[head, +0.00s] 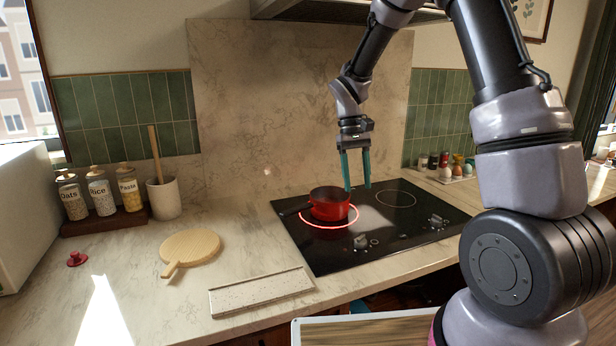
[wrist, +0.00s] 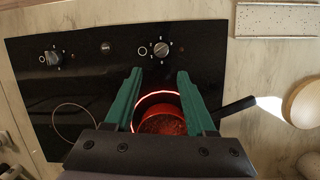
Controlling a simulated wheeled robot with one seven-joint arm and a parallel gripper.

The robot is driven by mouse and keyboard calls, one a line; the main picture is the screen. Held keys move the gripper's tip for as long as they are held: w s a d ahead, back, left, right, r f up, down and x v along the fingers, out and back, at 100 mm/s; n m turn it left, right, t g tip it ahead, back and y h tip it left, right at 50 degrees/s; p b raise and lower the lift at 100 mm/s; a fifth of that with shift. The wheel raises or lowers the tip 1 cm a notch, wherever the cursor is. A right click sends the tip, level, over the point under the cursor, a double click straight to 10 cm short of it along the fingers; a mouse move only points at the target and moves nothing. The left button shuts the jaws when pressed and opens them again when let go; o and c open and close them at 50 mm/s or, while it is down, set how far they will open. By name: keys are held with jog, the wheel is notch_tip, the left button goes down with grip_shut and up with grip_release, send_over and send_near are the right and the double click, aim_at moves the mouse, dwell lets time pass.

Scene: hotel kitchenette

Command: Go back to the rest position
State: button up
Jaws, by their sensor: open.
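My gripper (head: 356,170) hangs pointing down over the black cooktop (head: 392,231), with its two green fingers apart and nothing between them in the head view. In the wrist view my gripper (wrist: 160,90) also shows open and empty. A red pot (head: 329,204) with a dark handle sits on the left burner, which glows red around it. The fingertips are just right of and above the pot in the head view. The pot also shows in the wrist view (wrist: 163,122), partly hidden behind the fingers.
A stone slab (head: 262,292) and a round wooden board (head: 191,246) lie on the counter left of the cooktop. Jars (head: 101,194) and a utensil crock (head: 163,198) stand at the back left. Small bottles (head: 444,160) stand at the back right. A range hood (head: 330,10) is overhead.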

jog(key=s+d+r+m+t+y, duration=0.1)
jog(key=s+d+r+m+t, duration=0.1)
jog(key=s+r, duration=0.35)
jog(key=s+d+r+m+t+y, duration=0.1)
jog(key=s+d+r+t, duration=0.15)
jog(key=r, duration=0.65)
jog(key=s+d+r+m+t+y, duration=0.1)
jog(key=s+d+r+m+t, duration=0.1)
jog(key=s+r+t, duration=0.4)
jog(key=s+r+m, duration=0.1)
jog(key=s, duration=0.4)
jog(key=shift+d+r, duration=0.2)
jog(key=shift+r, duration=0.05)
